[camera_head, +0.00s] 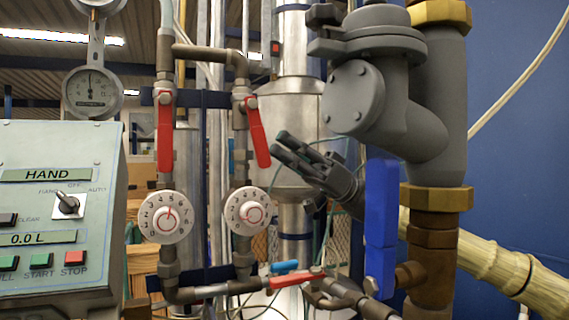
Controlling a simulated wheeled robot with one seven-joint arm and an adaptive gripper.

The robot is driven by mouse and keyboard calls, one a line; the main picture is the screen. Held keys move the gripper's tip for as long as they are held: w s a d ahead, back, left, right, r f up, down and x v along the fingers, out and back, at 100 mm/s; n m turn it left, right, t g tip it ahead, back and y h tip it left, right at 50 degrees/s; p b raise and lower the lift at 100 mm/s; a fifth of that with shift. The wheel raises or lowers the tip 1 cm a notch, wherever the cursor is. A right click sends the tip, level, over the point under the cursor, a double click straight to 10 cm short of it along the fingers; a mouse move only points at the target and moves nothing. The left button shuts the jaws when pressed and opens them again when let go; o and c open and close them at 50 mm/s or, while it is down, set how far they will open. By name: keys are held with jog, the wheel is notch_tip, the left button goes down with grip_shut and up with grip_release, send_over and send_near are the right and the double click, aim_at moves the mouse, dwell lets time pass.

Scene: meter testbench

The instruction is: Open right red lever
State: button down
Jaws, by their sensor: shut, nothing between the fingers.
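The right red lever (257,132) sits on the right-hand vertical pipe in the head view. It hangs down from its pivot, tilted so its lower end points a little to the right. The left red lever (165,132) hangs straight down on the left pipe. My gripper (281,146) is just right of the right lever's lower half, fingertips pointing left towards it. The fingers are shut with nothing between them. The fingertips look very close to the lever; I cannot tell whether they touch it.
White dials (165,216) and (247,211) sit below the levers. A grey valve body (375,95) and a blue handle (381,215) stand close right of my gripper. A third red lever (297,279) lies low on the bottom pipe. A control panel (60,215) fills the left.

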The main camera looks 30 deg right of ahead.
jog(key=shift+a+f+b, duration=0.45)
jog(key=shift+f+b, duration=0.1)
jog(key=shift+b, duration=1.1)
jog(key=shift+w+a+f+b, duration=0.1)
jog(key=shift+a+b, duration=0.35)
jog(key=shift+b, duration=0.9)
jog(key=shift+d, duration=0.1)
jog(key=shift+d, duration=0.35)
jog(key=b+v, duration=0.1)
jog(key=v, duration=1.1)
jog(key=shift+f+b, duration=0.25)
jog(key=shift+b, duration=0.05)
